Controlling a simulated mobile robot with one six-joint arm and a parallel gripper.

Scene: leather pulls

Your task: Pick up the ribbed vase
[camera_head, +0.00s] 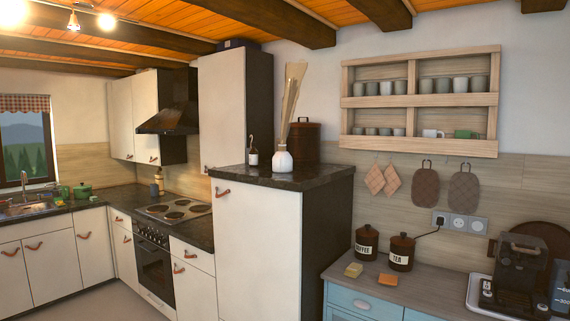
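A small white vase (282,160) stands upright on the dark stone top (310,178) of the tall white cabinet in the middle of the view. Tall dried stems (290,100) rise out of its neck. It is the only vase I can make out, and its ribs are too small to tell clearly. My gripper is not in view.
A brown lidded canister (305,142) stands behind and right of the vase. The dark top's front and right parts are clear. A lower counter (435,290) holds coffee and tea tins.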

